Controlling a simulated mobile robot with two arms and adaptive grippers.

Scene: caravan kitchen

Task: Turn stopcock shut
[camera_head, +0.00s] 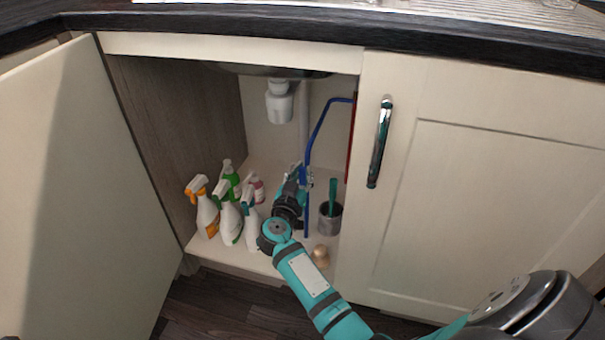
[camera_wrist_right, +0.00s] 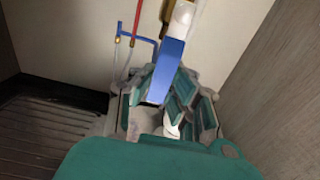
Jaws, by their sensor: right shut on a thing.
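The stopcock shows as a blue bar-like part (camera_wrist_right: 165,70) between the fingers of my right gripper in the right wrist view. In the head view it is a small blue piece (camera_head: 303,175) on the blue pipe (camera_head: 318,130) inside the open sink cupboard. My right gripper (camera_head: 296,172) reaches in over the cupboard floor and is shut on this blue part. Its padded fingers (camera_wrist_right: 168,100) lie on either side of it. The fingers hide part of the stopcock, so its turn angle is hard to tell. My left gripper is not in view.
Several spray bottles (camera_head: 230,220) stand left of my right arm. A grey pot (camera_head: 330,218) with a green-handled brush stands close on its right, and a small tan object (camera_head: 320,256) lies in front. The white drain trap (camera_head: 279,100) hangs above. The left door (camera_head: 60,200) is open.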

